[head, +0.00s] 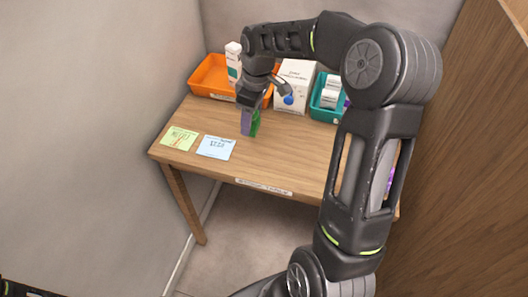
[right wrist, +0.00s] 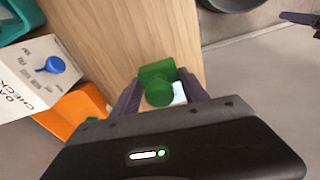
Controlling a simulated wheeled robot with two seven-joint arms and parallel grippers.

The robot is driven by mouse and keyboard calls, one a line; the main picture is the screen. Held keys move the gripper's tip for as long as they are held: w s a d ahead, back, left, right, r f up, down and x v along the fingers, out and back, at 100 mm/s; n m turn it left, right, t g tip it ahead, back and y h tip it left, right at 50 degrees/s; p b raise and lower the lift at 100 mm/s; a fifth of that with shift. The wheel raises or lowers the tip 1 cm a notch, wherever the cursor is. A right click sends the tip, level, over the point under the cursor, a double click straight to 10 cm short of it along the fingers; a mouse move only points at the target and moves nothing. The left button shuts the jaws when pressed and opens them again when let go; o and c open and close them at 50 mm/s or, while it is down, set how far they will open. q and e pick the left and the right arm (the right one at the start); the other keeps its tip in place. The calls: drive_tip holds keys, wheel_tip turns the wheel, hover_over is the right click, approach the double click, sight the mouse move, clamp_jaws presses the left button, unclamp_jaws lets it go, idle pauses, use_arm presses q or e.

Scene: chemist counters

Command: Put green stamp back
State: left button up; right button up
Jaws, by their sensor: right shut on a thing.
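The green stamp (right wrist: 157,76) is held between the purple fingers of my right gripper (right wrist: 160,88) in the right wrist view. In the head view my right gripper (head: 250,124) points down at the middle of the wooden table (head: 290,150), with the green stamp (head: 256,122) showing at its right side. I cannot tell whether the stamp's underside touches the tabletop. A blue-knobbed thing (head: 288,99), perhaps another stamp, shows at the white box (head: 295,78). My left gripper is not in view.
An orange tray (head: 205,89) holding a white carton (head: 233,62) and a teal tray (head: 325,113) with small boxes stand at the back. A yellow-green note (head: 180,138) and a blue note (head: 216,147) lie at the front left. A wooden panel (head: 460,190) rises at right.

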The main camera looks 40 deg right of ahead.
drive_tip(key=shift+f+p, duration=0.5)
drive_tip(key=shift+f, duration=2.65)
wheel_tip(320, 180, down, 4)
drive_tip(key=shift+r+p, duration=0.25)
drive_tip(key=shift+p, duration=0.15)
drive_tip(key=shift+f, duration=0.1)
drive_tip(key=shift+f, duration=0.1)
drive_tip(key=shift+f, duration=0.15)
drive_tip(key=o, duration=1)
drive_tip(key=shift+o, duration=0.2)
